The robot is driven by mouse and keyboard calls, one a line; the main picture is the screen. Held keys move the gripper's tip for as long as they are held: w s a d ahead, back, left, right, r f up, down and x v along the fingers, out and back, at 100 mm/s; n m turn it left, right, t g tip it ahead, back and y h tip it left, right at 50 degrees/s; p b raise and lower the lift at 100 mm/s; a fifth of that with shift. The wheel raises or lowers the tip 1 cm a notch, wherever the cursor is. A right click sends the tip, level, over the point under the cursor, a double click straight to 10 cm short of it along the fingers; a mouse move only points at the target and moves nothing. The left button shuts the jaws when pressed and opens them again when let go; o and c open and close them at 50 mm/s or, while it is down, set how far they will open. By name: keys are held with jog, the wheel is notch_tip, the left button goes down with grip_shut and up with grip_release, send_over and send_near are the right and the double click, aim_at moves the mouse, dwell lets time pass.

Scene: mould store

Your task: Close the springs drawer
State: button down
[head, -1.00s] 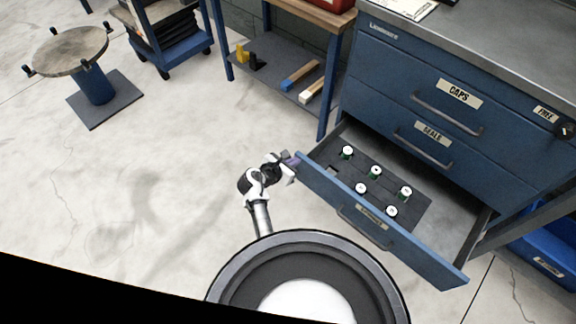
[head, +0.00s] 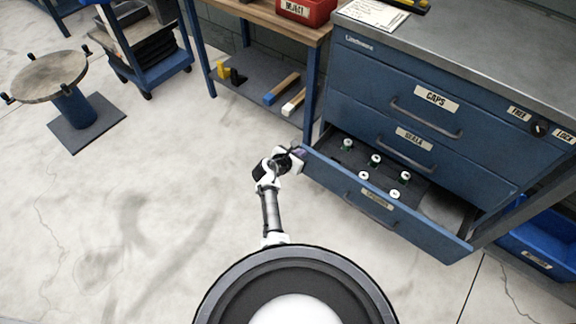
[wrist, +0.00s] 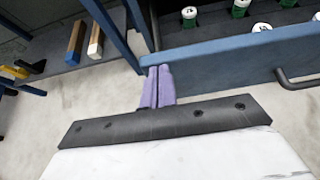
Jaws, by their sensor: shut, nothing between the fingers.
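The springs drawer (head: 345,198) is the lowest drawer of the blue cabinet and stands partly open. Its label is too small to read clearly. My gripper (head: 301,153) is at the left end of the drawer front. In the wrist view, the purple fingers (wrist: 161,85) are shut together with nothing between them. The drawer handle (wrist: 298,80) is to the right of the fingers.
A workbench (head: 270,30) with a lower shelf holding wooden bars stands left of the cabinet. A blue bin (head: 540,245) is at the right. The floor at left is clear, with a round stand (head: 75,105) beyond.

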jog(key=w+d+b, duration=0.2)
jog(key=w+d, duration=0.4)
jog(key=w, duration=0.3)
jog(key=shift+w+d, duration=0.25)
jog(key=shift+w, duration=0.1)
jog(key=shift+s, duration=0.1)
